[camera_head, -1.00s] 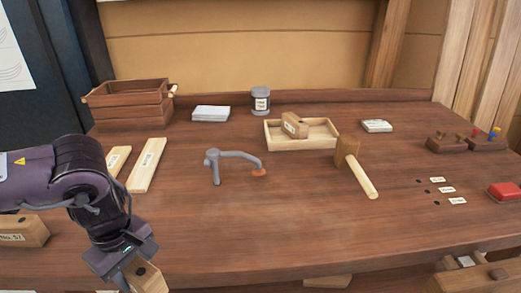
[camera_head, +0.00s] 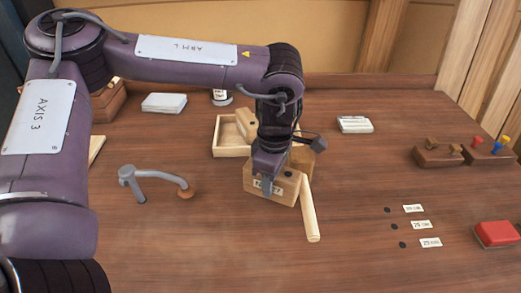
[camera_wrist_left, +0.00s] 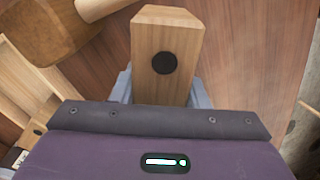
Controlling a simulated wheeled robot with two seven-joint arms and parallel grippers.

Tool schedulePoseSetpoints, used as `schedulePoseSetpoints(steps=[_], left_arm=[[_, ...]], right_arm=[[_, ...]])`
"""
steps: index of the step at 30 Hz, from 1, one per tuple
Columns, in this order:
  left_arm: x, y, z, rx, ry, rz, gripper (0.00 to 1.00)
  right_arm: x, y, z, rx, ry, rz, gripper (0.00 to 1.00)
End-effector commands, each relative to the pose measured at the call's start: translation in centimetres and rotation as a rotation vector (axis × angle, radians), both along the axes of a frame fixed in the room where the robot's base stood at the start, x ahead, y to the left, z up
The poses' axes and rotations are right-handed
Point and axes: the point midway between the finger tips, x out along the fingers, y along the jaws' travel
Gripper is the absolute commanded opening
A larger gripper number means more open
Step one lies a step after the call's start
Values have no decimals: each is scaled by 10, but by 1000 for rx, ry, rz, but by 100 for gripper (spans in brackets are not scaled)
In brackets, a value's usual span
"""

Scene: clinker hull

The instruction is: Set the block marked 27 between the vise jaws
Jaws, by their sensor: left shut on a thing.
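My left gripper (camera_head: 272,172) is shut on a pale wooden block (camera_head: 288,190) and holds it over the middle of the bench. The block has a dark round spot on top and a white label on its front; a finger covers part of the label, and a 7 seems to show at its end. In the left wrist view the block (camera_wrist_left: 165,85) stands out between the fingers, with its black spot facing the camera. The vise jaws cannot be made out in the current views. My right gripper is not in view.
A mallet's handle (camera_head: 309,212) lies just right of the held block, its head partly behind. A shallow tray (camera_head: 231,150) with another block (camera_head: 245,122) is behind. A holdfast (camera_head: 150,178) stands left. Pegged wooden blocks (camera_head: 438,156) and a red box (camera_head: 497,233) are at right.

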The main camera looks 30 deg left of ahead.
Motion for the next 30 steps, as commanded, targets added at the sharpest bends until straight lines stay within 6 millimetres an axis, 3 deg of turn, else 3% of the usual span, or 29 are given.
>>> schedulePoseSetpoints(steps=[1, 6, 10, 14, 18, 24, 26, 30], left_arm=[[8, 4, 19, 2, -3, 147, 9], [31, 18, 50, 8, -13, 652, 9], [47, 29, 75, 7, -17, 1037, 9], [62, 40, 100, 7, -20, 1427, 9], [73, 49, 120, 8, -20, 1758, 9], [79, 56, 128, 7, -16, 1991, 9], [79, 56, 122, 10, -14, 2013, 9], [78, 57, 90, 13, -9, 2022, 9]], right_arm=[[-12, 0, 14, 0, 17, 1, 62], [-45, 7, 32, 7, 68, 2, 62], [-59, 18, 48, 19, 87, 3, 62], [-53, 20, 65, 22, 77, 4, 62], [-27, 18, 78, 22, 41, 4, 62], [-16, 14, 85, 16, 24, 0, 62], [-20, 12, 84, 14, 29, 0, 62], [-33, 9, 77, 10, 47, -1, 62]])
